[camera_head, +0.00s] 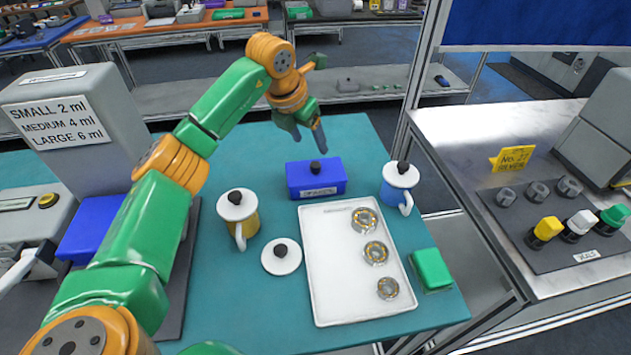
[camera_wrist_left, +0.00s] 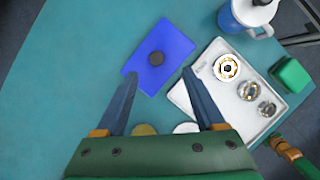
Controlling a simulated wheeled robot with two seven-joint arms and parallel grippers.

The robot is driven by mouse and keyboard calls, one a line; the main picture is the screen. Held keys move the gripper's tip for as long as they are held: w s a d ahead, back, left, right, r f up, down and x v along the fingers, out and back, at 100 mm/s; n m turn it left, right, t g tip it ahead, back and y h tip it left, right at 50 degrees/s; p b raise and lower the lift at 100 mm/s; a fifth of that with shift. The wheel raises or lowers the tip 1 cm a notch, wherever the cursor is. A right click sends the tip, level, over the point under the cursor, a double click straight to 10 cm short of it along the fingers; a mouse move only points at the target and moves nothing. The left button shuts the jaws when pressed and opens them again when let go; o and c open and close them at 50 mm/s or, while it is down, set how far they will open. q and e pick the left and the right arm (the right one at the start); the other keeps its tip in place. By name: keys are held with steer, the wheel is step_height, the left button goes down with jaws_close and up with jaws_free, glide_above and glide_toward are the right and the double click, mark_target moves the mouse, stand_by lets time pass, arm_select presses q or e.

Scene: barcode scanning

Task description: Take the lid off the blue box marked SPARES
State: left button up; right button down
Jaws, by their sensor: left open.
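The blue box (camera_head: 316,188) stands on the teal table behind the white tray, with a small label on its front too small to read surely. Its blue lid (camera_head: 300,172) is on top and has a round black knob (camera_head: 316,171). In the left wrist view the lid (camera_wrist_left: 172,42) and knob (camera_wrist_left: 156,58) lie just beyond the fingertips. My left gripper (camera_head: 309,145) is open and empty, pointing down above and slightly behind the box; its spread fingers also show in the left wrist view (camera_wrist_left: 160,74).
The white tray (camera_head: 340,290) with three metal rings is in front of the box. A white-and-yellow mug (camera_head: 240,215) stands left, a white-and-blue mug (camera_head: 398,185) right. A loose white lid (camera_head: 282,262) and a green block (camera_head: 432,268) flank the tray. Table left of the box is clear.

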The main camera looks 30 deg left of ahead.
mark_target(315, 164)
arm_select(q)
steer(key=f, duration=0.1)
steer(key=f+b, duration=0.1)
steer(key=f, duration=0.1)
steer(key=shift+w+a+f, duration=0.1)
steer(key=shift+w+a, duration=0.05)
steer(key=shift+w, duration=0.05)
steer(key=shift+w+f, duration=0.15)
steer(key=shift+f, duration=0.1)
steer(key=p+x, duration=0.3)
steer(key=x, duration=0.2)
steer(key=shift+w+a+f, duration=0.1)
steer(key=shift+w+a, duration=0.05)
steer(key=shift+w+f, duration=0.15)
steer(key=shift+f, duration=0.2)
jaws_close()
arm_select(e)
steer(key=shift+w+a+r, duration=0.15)
steer(key=shift+a+r, duration=0.05)
steer(key=shift+r, duration=0.05)
